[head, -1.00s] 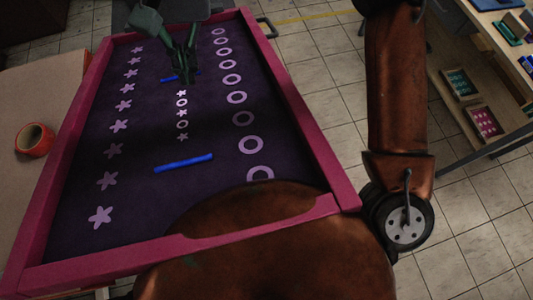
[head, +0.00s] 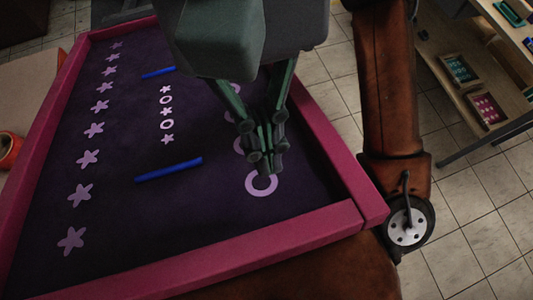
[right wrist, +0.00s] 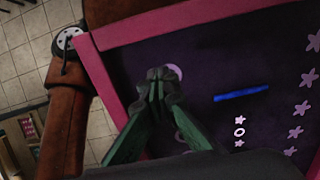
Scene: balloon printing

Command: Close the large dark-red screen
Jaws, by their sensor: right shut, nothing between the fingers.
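The large screen has a dark-red to pink frame (head: 354,172) around a dark purple panel with pale stars, rings and two blue bars. It fills the left and middle of the head view. Its far end is partly hidden by my right arm. My right gripper (head: 266,160) is shut and empty over the panel's right side, near the lowest visible ring. I cannot tell whether its tips touch the panel. In the right wrist view, the gripper (right wrist: 160,80) shows beside the frame (right wrist: 102,82). My left gripper is not in view.
A brown column (head: 390,90) with a wheel-like disc (head: 408,224) stands close to the screen's right corner. An orange tape roll (head: 9,150) lies on a surface at left. Shelves with small trays (head: 487,108) stand at right. Tiled floor lies between.

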